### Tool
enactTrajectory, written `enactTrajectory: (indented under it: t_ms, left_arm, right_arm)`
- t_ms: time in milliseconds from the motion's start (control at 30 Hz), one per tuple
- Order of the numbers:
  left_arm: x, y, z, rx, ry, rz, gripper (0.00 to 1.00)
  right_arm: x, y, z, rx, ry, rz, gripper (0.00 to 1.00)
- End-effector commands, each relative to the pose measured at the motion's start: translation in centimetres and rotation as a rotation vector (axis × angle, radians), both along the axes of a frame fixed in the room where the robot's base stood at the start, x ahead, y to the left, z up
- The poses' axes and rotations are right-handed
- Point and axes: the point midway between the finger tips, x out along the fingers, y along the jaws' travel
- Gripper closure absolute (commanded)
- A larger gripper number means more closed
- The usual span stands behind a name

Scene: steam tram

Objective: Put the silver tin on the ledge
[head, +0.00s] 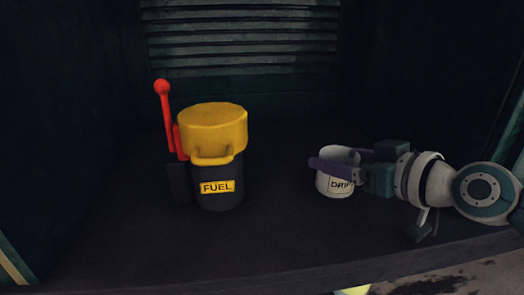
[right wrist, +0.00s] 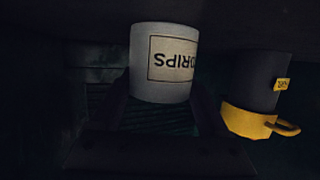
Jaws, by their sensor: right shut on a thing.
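The silver tin (head: 334,186) is a pale grey cup with a white label reading "DRIPS". My right gripper (head: 338,166) reaches in from the right and is shut on the tin, one finger showing across its near side. In the right wrist view the tin (right wrist: 160,62) appears upside down between the dim fingers. The tin looks upright, at or just above a dark flat ledge (head: 270,235); I cannot tell whether its base touches. My left gripper is not in view.
A black fuel can (head: 218,195) with a yellow cap (head: 212,118) stands left of the tin, with a gap between. A red lever (head: 165,115) rises beside it. Louvred slats (head: 240,45) close the back. The ledge's front edge (head: 200,288) runs along the bottom.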

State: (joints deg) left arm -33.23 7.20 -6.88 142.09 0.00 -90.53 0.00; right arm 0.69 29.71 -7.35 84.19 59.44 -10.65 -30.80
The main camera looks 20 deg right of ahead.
Motion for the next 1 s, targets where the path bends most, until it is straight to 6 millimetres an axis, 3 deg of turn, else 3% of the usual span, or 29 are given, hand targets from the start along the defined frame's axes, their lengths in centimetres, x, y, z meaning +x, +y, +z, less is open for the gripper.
enactTrajectory:
  t_ms: [33, 367, 633, 833, 1000]
  left_arm:
    - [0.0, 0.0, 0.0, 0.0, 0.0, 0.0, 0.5]
    - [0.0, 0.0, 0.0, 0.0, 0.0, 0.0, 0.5]
    - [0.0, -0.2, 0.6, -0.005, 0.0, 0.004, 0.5]
    - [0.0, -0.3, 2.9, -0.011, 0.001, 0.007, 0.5]
    - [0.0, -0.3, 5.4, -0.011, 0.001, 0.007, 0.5]
  right_arm:
    - [0.0, 0.0, 0.0, 0.0, 0.0, 0.0, 0.53]
    - [0.0, 0.0, 0.0, 0.0, -0.001, 0.0, 0.89]
    - [0.0, 0.0, 0.8, 0.001, -0.001, 0.001, 0.89]
    - [0.0, 0.0, 4.0, 0.0, -0.003, -0.001, 0.89]
    - [0.0, 0.0, 9.0, 0.0, -0.006, 0.0, 0.89]
